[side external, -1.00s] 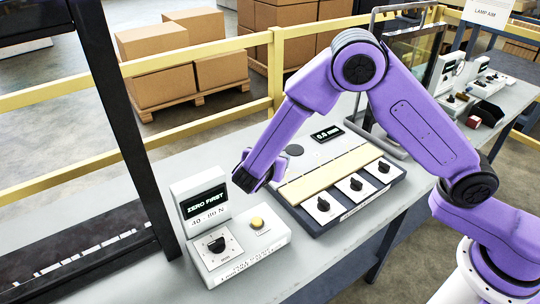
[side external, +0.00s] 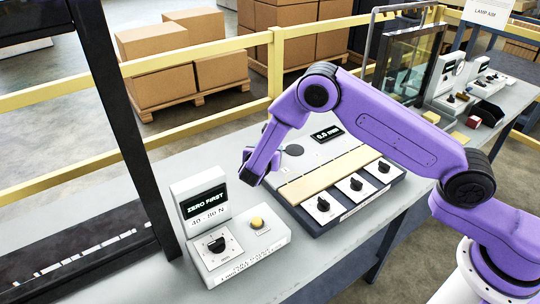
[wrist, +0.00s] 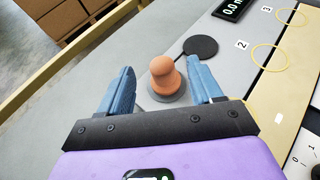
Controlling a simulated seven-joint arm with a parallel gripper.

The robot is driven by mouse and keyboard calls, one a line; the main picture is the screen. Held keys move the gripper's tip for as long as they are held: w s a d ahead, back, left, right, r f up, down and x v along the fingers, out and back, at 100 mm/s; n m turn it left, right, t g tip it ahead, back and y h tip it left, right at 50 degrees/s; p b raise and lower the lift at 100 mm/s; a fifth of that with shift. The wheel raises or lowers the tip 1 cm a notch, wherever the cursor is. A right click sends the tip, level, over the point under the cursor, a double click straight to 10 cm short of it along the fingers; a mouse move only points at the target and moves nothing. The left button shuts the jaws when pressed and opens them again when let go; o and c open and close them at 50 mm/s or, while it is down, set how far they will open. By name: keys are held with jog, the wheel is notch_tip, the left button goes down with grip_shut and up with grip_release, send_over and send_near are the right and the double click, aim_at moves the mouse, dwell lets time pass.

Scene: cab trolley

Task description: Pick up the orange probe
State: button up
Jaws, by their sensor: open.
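The orange probe (wrist: 164,76) stands upright on a grey round base (wrist: 168,97) in the wrist view, between the two blue fingers of my gripper (wrist: 161,88). The fingers are open, with a gap on both sides of the probe. The left finger is farther from it than the right one. In the side external view, my gripper (side external: 250,178) is low over the table behind the grey gauge box, and the probe is hidden there.
A grey gauge box (side external: 265,246) with a "ZERO FIRST" display (side external: 204,201) stands in front. A panel with several black knobs and a tan strip (side external: 325,175) lies to the right. A black disc (wrist: 201,47) is just beyond the probe. A yellow rail (side external: 190,166) runs behind the table.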

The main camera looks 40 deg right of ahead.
jog(key=shift+x, duration=3.25)
jog(key=shift+s+f, duration=0.1)
jog(key=shift+f, duration=0.05)
jog(key=shift+c, duration=0.4)
grip_shut()
